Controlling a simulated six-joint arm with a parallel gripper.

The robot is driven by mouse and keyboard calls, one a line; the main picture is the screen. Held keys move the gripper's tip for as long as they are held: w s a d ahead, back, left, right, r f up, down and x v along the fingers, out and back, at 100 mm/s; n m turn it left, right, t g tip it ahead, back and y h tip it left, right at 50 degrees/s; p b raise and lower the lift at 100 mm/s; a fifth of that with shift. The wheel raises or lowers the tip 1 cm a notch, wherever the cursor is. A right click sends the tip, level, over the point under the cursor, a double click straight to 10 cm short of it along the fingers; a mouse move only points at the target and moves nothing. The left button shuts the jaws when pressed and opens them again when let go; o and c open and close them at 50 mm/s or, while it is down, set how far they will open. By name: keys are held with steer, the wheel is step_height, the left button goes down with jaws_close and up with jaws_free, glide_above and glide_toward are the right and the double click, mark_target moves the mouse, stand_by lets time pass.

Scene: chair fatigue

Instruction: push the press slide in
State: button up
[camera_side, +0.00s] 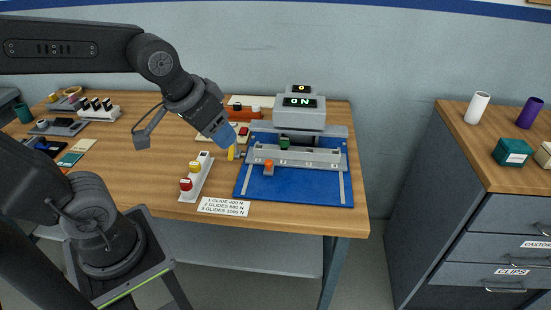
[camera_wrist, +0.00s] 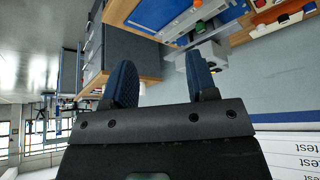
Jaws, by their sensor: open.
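The press (camera_side: 300,115) is a grey machine with a lit display, standing on a blue base plate (camera_side: 315,190). A small yellow piece (camera_side: 231,153) sits by the bar's left end; I cannot tell which part is the slide. My gripper (camera_side: 222,137) is above and left of the yellow piece; contact is unclear. In the wrist view my gripper (camera_wrist: 161,80) is open and empty, with the blue plate (camera_wrist: 155,12) beyond.
A white strip with red and yellow buttons (camera_side: 196,176) stands left of the press, near a white label card (camera_side: 224,207). An orange-red box (camera_side: 250,101) is behind. A grey drawer cabinet (camera_side: 480,200) stands right, across a gap. The plate's front is mostly clear.

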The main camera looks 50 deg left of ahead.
steer(key=w+a+f+n+y, duration=0.1)
steer(key=w+a+f, duration=0.1)
steer(key=w, duration=0.2)
steer(key=w+a+f+n, duration=0.1)
steer(key=w+a+f, duration=0.2)
steer(key=w, duration=0.2)
steer(key=n+g, duration=0.1)
glide_toward(268, 162)
steer(key=x, duration=0.9)
steer(key=shift+w, duration=0.1)
jaws_close()
steer(key=shift+n, duration=0.3)
